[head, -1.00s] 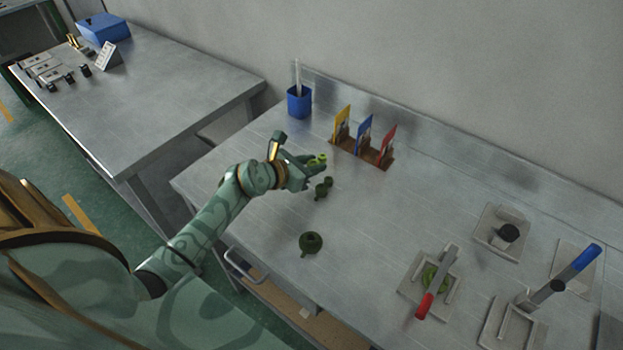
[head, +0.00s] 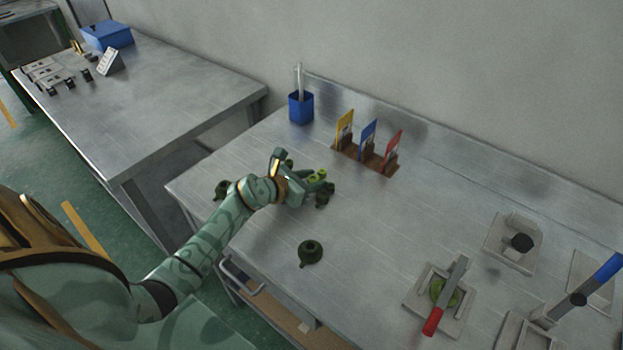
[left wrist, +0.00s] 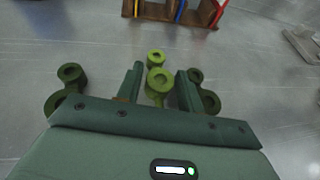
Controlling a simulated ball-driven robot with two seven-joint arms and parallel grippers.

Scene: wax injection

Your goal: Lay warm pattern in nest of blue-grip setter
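A bright green pattern (head: 317,176), made of two joined rounded ends with holes, stands at my left gripper (head: 313,187). In the left wrist view the bright green pattern (left wrist: 157,78) sits between the two fingers of the gripper (left wrist: 160,85), which are apart with a small gap on each side. Darker green patterns stand left (left wrist: 68,88) and right (left wrist: 205,92) of the fingers. The blue-grip setter (head: 578,298) is at the lower right, its nest plate (head: 520,332) partly cut off and looking empty. My right gripper is out of view.
The red-grip setter (head: 446,295) has a green piece under its bar. A card rack (head: 365,155) and blue cup (head: 300,108) stand behind.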

